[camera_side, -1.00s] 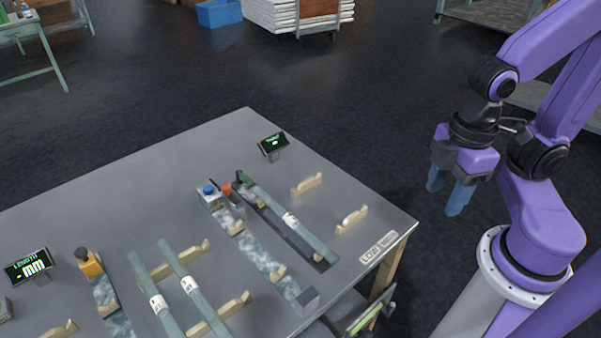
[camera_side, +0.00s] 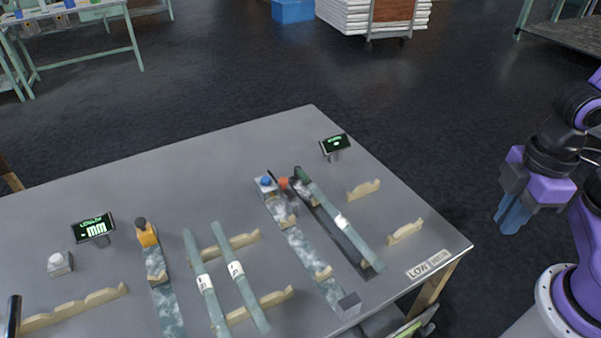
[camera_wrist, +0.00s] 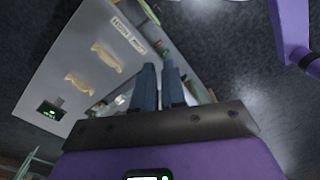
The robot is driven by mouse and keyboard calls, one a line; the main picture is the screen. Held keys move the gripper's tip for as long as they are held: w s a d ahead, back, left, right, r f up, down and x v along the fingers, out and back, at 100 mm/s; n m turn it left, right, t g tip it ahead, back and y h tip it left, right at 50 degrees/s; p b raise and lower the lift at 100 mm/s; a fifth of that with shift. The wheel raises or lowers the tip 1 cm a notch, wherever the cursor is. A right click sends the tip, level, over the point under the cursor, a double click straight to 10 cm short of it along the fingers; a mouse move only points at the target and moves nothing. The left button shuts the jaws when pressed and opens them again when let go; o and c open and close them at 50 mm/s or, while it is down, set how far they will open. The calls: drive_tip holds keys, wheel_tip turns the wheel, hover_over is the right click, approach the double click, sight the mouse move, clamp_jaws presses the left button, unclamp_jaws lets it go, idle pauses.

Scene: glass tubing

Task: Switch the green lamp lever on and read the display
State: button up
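A small dark display (camera_side: 334,144) with green text stands at the table's far right corner; its text is too small to read. Near it are a blue knob (camera_side: 266,181), an orange-red part (camera_side: 284,183) and a dark green part (camera_side: 301,174) at the head of a tube. I cannot tell which of these is the green lamp lever, or its position. A second display (camera_side: 93,226) at left reads "LENGTH - mm". My gripper (camera_side: 512,217) hangs empty right of the table, well away from these parts. In the wrist view its fingers (camera_wrist: 160,88) stand slightly apart.
Glass tubes (camera_side: 240,272) lie on wooden notched rests. A tube (camera_side: 342,224) lies beside a stone-patterned rail (camera_side: 305,257). Empty rests (camera_side: 363,189) and a "LOW" label (camera_side: 418,270) are at the table's right. The floor between gripper and table is clear.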

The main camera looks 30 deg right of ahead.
drive_tip(key=w+a+m, duration=0.1)
drive_tip(key=w+a, duration=0.1)
drive_tip(key=w, duration=0.2)
drive_tip(key=w+a+m+h, duration=0.1)
drive_tip(key=w+a, duration=0.2)
drive_tip(key=w, duration=0.1)
drive_tip(key=w+a+m+t, duration=0.1)
drive_tip(key=w+a, duration=0.2)
drive_tip(key=w, duration=0.1)
drive_tip(key=shift+r, duration=0.1)
clamp_jaws()
drive_tip(key=w+a+f+m+t+h, duration=0.15)
drive_tip(key=w+a+m, duration=0.35)
drive_tip(key=w, duration=0.7)
drive_tip(key=m+t+h, duration=0.2)
drive_tip(key=m+h, duration=0.1)
drive_tip(key=m, duration=0.2)
approach(302, 178)
drive_tip(key=a+r, duration=0.2)
drive_tip(key=shift+s+a+r+g, duration=0.2)
drive_tip(key=shift+s+a+g, duration=0.05)
drive_tip(key=shift+s, duration=0.15)
drive_tip(key=shift+w+d+f, duration=0.1)
drive_tip(key=x, duration=0.9)
drive_tip(key=shift+w+d+f, duration=0.1)
drive_tip(key=shift+d+f, duration=0.1)
drive_tip(key=shift+f, duration=0.1)
